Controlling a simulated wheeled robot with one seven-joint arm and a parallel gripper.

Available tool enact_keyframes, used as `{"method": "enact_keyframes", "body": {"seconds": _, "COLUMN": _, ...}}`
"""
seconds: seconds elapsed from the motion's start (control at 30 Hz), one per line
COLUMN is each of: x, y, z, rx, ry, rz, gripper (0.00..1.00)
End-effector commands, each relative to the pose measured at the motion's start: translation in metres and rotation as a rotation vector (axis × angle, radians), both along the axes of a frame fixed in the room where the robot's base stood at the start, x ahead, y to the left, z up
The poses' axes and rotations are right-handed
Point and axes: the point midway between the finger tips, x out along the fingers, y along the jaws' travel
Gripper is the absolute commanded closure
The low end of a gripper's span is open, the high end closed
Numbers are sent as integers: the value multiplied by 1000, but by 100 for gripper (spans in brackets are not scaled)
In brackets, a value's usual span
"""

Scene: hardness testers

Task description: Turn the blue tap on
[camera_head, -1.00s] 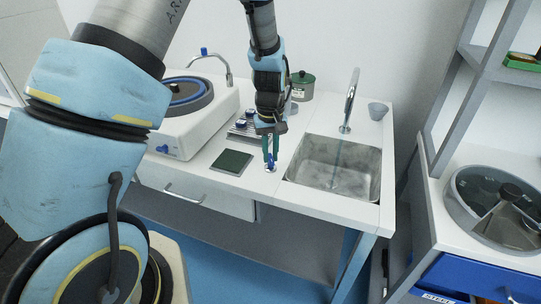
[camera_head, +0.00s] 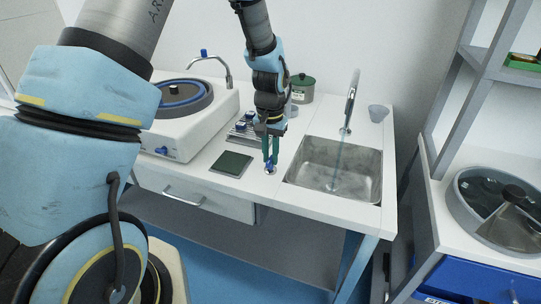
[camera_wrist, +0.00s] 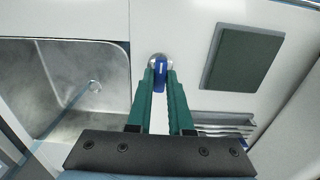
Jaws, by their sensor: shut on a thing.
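The blue tap (camera_head: 269,168) is a small blue handle on a round silver base, set in the white counter just left of the sink (camera_head: 376,172). It also shows in the wrist view (camera_wrist: 160,66), between the fingertips. My gripper (camera_head: 270,157) has green fingers and reaches down from above. It is shut on the blue tap handle; the fingers also show in the wrist view (camera_wrist: 161,80). A tall silver faucet (camera_head: 350,100) stands behind the sink. A thin pale streak like running water (camera_head: 338,160) falls below its spout into the sink.
A dark green pad (camera_head: 232,163) lies left of the tap. A grinding machine (camera_head: 190,125) with its own blue-knobbed spout stands at the back left. A shelf unit (camera_head: 440,160) is at the right.

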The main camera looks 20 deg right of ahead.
Motion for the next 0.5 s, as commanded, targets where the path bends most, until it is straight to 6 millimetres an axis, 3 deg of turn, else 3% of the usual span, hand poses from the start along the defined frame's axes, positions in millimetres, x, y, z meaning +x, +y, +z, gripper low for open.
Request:
{"method": "enact_keyframes", "body": {"seconds": 0.4, "x": 0, "y": 0, "z": 1, "rx": -1, "ry": -1, "rz": -9, "gripper": 100}}
{"method": "enact_keyframes", "body": {"seconds": 0.43, "x": 0, "y": 0, "z": 1, "rx": -1, "ry": -1, "rz": -9, "gripper": 79}}
{"method": "enact_keyframes", "body": {"seconds": 0.5, "x": 0, "y": 0, "z": 1, "rx": -1, "ry": -1, "rz": -8, "gripper": 71}}
